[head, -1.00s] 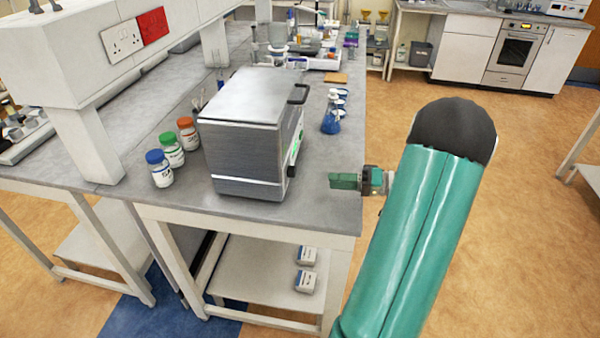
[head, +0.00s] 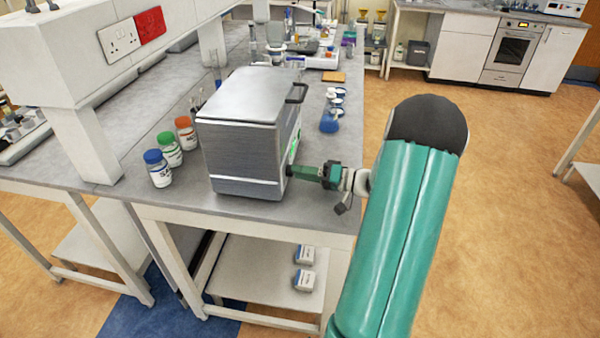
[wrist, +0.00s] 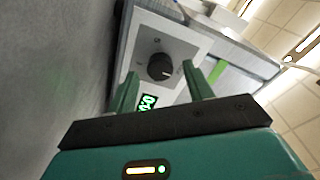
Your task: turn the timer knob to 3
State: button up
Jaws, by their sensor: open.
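The timer knob (wrist: 160,67) is a round black dial with a pale pointer mark, on a light panel of the grey metal box-shaped device (head: 245,130). In the wrist view it lies ahead of and between my gripper's (wrist: 163,82) two green fingers, which are spread apart and do not visibly touch it. A green digital display (wrist: 148,102) is beside the knob; its digits and the dial numbers are too small to read. In the head view my gripper (head: 292,171) is at the device's right face, and the knob is hidden there.
Bottles with blue (head: 157,168), green (head: 169,149) and orange (head: 186,132) caps stand left of the device. A flask of blue liquid (head: 330,121) stands behind my gripper on the bench. The device has a dark handle (head: 297,93). Open floor lies to the right.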

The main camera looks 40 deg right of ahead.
jog(key=shift+w+a, duration=0.3)
jog(key=shift+w, duration=0.15)
jog(key=shift+c, duration=0.3)
jog(key=c, duration=0.9)
